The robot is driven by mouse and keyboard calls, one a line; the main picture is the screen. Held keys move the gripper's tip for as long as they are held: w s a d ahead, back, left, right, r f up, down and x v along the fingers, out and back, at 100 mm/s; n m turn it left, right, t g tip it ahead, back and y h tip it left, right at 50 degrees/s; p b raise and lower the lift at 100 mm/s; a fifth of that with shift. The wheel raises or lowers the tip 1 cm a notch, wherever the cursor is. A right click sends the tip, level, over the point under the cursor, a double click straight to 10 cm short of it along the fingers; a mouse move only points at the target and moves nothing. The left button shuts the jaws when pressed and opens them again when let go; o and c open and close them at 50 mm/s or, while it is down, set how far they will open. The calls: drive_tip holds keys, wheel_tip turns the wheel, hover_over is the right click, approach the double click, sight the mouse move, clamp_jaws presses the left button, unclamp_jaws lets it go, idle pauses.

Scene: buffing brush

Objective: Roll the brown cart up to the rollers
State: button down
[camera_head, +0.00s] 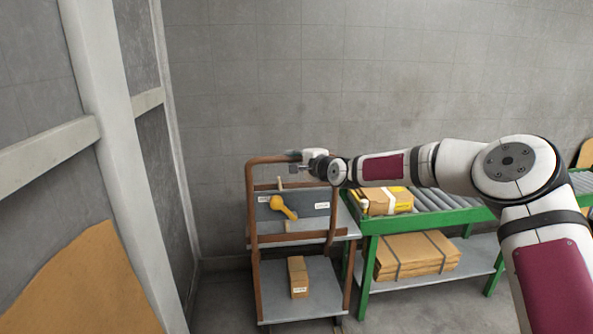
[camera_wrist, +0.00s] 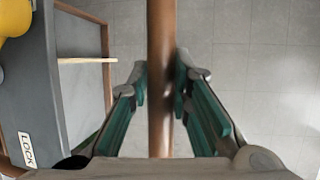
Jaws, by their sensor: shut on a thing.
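The brown cart (camera_head: 253,222) stands left of the green-framed roller table, with a brown tube frame and grey shelves. Its right side is close to the table's left end; I cannot tell whether they touch. My gripper (camera_head: 296,160) is at the cart's top bar, near the bar's right part. In the wrist view, the green-padded fingers of my gripper (camera_wrist: 161,90) are shut on the brown bar (camera_wrist: 161,40), one on each side. The rollers (camera_head: 445,198) lie on top of the green table (camera_head: 368,246), partly hidden behind my arm.
A grey panel on the cart carries a yellow lever (camera_head: 283,207) and labels, one reading LOCK in the wrist view. A small carton (camera_head: 298,277) sits on the lower shelf. A box (camera_head: 387,201) lies at the rollers' left end; flat cartons (camera_head: 415,256) lie below. Floor left of the cart is clear.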

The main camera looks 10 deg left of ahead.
drive_tip(key=shift+w+a+f, duration=0.1)
drive_tip(key=shift+w+a, duration=0.05)
drive_tip(key=shift+w, duration=0.65)
drive_tip(key=shift+r, duration=0.2)
drive_tip(key=c, duration=1.4)
unclamp_jaws()
drive_tip(key=shift+w+f, duration=0.1)
drive_tip(key=shift+c, duration=0.2)
drive_tip(key=v, duration=1.2)
drive_tip(key=shift+a+f, duration=0.1)
